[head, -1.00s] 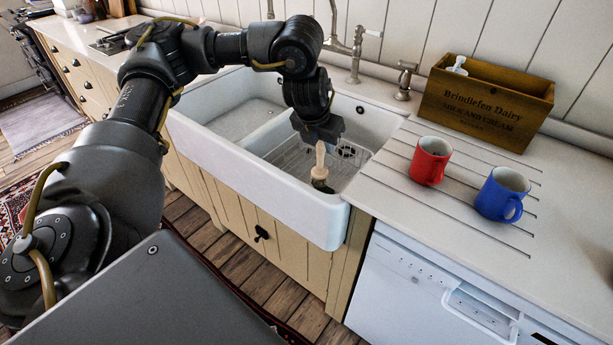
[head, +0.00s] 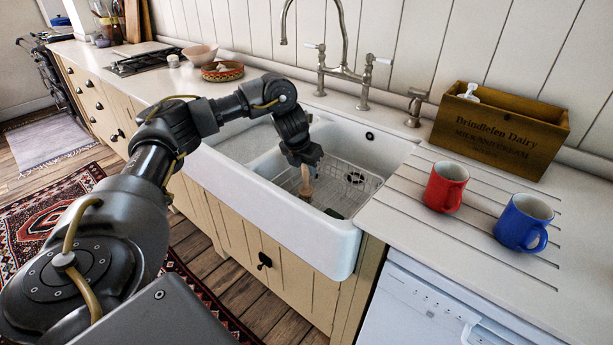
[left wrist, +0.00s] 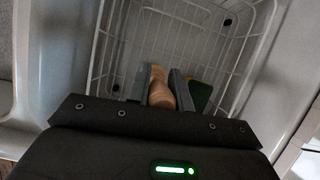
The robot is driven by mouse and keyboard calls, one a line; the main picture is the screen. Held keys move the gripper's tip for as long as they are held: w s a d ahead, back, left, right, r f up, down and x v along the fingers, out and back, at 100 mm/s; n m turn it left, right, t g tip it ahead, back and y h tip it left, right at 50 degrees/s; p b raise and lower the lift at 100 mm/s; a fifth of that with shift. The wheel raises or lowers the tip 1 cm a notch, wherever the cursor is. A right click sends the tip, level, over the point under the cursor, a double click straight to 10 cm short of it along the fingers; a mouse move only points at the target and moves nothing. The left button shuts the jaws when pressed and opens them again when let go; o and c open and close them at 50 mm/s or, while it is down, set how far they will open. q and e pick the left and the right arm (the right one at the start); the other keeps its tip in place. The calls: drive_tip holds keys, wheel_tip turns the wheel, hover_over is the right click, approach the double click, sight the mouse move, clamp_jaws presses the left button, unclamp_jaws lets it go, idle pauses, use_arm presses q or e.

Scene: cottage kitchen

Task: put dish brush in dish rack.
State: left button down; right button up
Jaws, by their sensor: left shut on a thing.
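The dish brush (head: 306,184) has a pale wooden handle and hangs roughly upright from my left gripper (head: 309,164). In the left wrist view, the fingers are shut on its wooden handle (left wrist: 160,88). The dish rack (head: 352,168) is a white wire basket in the right part of the sink; its wires also show in the left wrist view (left wrist: 178,42). The brush is over or inside the rack's left part; I cannot tell whether its lower end touches the wires. My right gripper is out of view.
A dark green item (head: 334,213) lies low in the rack near its front. The white sink (head: 290,215) has a raised front wall. A tap (head: 343,72) stands behind it. A red mug (head: 445,187), a blue mug (head: 523,222) and a wooden crate (head: 505,130) stand on the right counter.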

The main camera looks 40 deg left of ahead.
sight(307, 177)
use_arm(q)
drive_tip(key=f, duration=0.3)
drive_tip(key=shift+a+f, duration=0.25)
drive_tip(key=shift+w+d+f, duration=0.1)
drive_tip(key=shift+f, duration=0.35)
drive_tip(key=c, duration=1.3)
unclamp_jaws()
drive_tip(key=shift+o, duration=0.2)
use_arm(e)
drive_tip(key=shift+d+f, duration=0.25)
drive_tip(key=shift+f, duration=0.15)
use_arm(q)
drive_tip(key=p+v, duration=0.3)
drive_tip(key=v, duration=0.9)
drive_tip(key=shift+d+r+p, duration=0.3)
drive_tip(key=shift+d+r, duration=0.05)
drive_tip(key=shift+r, duration=0.15)
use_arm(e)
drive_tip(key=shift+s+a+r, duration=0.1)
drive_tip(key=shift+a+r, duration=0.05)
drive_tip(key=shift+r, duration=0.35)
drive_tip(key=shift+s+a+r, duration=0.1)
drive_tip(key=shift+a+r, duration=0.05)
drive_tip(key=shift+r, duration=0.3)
use_arm(q)
drive_tip(key=shift+w, duration=0.1)
